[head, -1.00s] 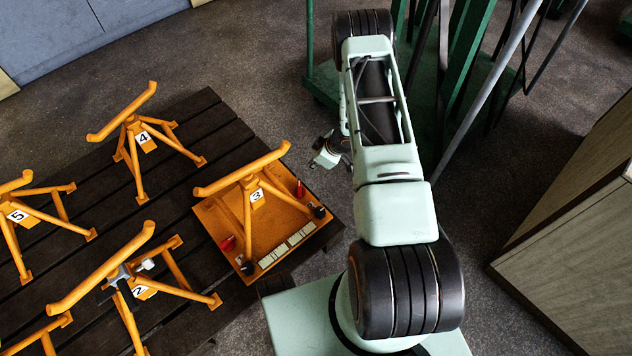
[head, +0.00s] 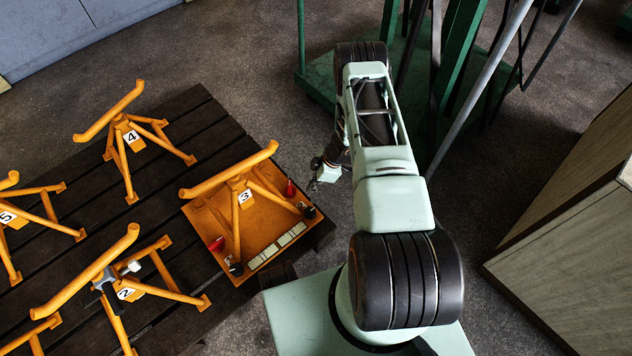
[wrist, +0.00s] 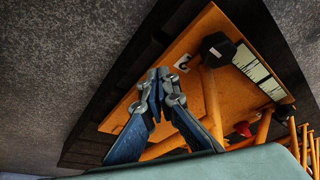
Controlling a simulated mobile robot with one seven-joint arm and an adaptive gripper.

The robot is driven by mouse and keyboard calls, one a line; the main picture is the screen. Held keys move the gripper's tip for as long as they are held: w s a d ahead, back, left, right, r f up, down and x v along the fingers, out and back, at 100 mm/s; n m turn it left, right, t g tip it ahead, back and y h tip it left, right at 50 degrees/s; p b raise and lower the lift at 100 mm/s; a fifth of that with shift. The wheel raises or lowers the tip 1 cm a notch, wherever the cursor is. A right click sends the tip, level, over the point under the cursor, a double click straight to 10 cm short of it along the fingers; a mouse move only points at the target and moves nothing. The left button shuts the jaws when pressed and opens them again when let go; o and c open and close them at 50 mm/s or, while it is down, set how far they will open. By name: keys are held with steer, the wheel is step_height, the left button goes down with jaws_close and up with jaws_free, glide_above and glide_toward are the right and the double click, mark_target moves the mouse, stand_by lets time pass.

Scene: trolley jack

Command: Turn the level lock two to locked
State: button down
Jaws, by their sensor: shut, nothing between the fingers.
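My gripper (wrist: 163,82) is shut and empty, apart from that knob. In the head view my gripper (head: 313,186) is small, just off the tray's right corner.
An orange stand marked 3 (head: 240,195) rises from the tray, its bar close to my gripper's side. Other stands, marked 2 (head: 126,293) and 4 (head: 131,138), stand on the dark slatted platform (head: 190,110). A green frame (head: 320,95) is behind my arm; a wooden cabinet (head: 570,240) is right.

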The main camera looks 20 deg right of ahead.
mark_target(294, 195)
steer(key=shift+x, duration=1.2)
steer(key=shift+w+a+r+b, duration=0.1)
steer(key=shift+w+a+b, duration=0.1)
steer(key=shift+a, duration=0.35)
steer(key=shift+w+a+b, duration=0.15)
steer(key=shift+a+b, duration=0.05)
steer(key=shift+a, duration=0.35)
steer(key=shift+w+a, duration=0.2)
steer(key=shift+a, duration=0.5)
